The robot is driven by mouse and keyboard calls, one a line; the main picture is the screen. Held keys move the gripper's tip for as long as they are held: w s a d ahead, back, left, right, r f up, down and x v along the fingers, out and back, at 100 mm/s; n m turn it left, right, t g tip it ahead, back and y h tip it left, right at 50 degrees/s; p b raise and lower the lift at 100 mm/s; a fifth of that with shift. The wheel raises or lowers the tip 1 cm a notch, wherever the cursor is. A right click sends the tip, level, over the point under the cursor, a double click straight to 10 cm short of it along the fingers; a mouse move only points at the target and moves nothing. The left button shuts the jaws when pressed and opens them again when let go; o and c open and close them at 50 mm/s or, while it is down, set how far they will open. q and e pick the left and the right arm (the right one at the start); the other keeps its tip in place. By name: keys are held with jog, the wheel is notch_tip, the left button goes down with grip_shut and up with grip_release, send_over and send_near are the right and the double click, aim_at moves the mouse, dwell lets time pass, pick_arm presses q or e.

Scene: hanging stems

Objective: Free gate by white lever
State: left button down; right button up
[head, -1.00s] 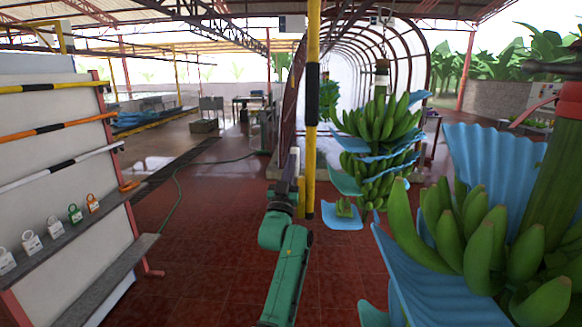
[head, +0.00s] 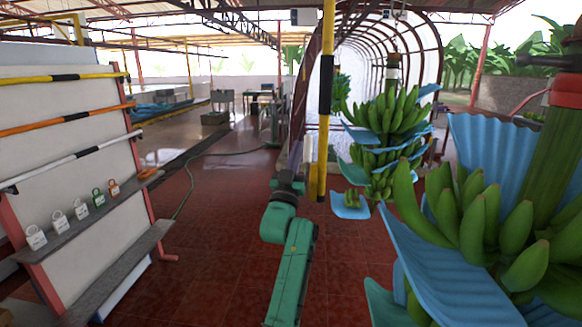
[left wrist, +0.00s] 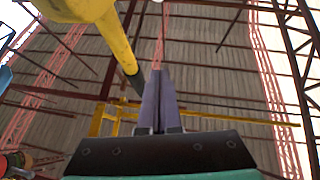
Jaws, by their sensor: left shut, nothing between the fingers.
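A yellow and black pole (head: 325,95) hangs upright in the middle of the head view. Its lower end is just right of my left gripper (head: 296,153). A small white upright piece (head: 308,149) shows between the gripper and the pole; I cannot tell whether it is the white lever. My left gripper is shut and empty, its fingers pointing up. In the left wrist view its fingers (left wrist: 158,100) are together, and a yellow bar with a black end (left wrist: 115,38) passes close at their upper left, apart from them. My right gripper is not in view.
Banana bunches with blue sheets hang at right, one near (head: 470,225) and one farther (head: 385,125). A white rack (head: 75,120) with striped bars and several padlocks (head: 80,209) stands at left.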

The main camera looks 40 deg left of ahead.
pick_arm(q)
jog(key=shift+b+v, duration=0.75)
jog(key=shift+v, duration=1.3)
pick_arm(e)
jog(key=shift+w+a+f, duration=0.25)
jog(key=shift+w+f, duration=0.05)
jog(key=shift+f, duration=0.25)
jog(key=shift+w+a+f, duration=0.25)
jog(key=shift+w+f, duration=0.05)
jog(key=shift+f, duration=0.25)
